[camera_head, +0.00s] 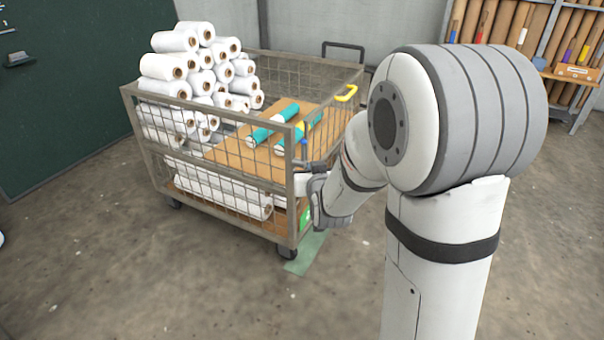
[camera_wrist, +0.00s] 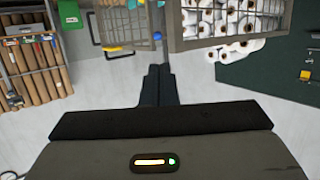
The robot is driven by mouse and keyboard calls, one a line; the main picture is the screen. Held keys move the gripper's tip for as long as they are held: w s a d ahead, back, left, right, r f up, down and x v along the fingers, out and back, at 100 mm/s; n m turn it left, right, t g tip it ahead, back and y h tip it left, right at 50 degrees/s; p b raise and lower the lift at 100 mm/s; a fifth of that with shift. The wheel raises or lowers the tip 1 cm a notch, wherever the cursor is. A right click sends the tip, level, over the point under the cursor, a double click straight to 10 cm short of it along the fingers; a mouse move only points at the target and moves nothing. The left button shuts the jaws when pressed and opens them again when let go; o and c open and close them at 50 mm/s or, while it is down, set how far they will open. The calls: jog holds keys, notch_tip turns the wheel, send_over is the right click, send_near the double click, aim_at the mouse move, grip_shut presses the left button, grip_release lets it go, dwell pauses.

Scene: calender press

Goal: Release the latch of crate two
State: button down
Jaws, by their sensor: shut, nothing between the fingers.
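A wheeled wire-mesh crate (camera_head: 228,158) stands left of my arm; no number on it is readable. A small blue part (camera_head: 304,147) sits at its near right corner post and also shows in the wrist view (camera_wrist: 157,36). A yellow handle (camera_head: 346,94) is on its right side and also shows in the wrist view (camera_wrist: 112,49). I cannot tell which part is the latch. My gripper (camera_head: 312,167) is at that corner post, partly hidden by my wrist. In the wrist view its fingers (camera_wrist: 159,70) are shut and empty, pointing toward the post below the blue part; contact is unclear.
White rolls (camera_head: 190,68) are stacked high in the crate, with teal rolls (camera_head: 272,124) on a brown board. A rack of brown rolls (camera_head: 490,22) stands at the back right. A dark green panel (camera_head: 60,90) is at the left. The floor in front is clear.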

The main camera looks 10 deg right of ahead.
notch_tip(320, 180, down, 7)
jog(key=w+t+b, duration=0.2)
jog(key=t+b, duration=0.1)
jog(key=b, duration=0.2)
jog(key=shift+w+f+h, duration=0.15)
jog(key=shift+w+h, duration=0.05)
jog(key=shift+h, duration=0.2)
jog(key=shift+d, duration=0.1)
jog(key=shift+w, duration=0.15)
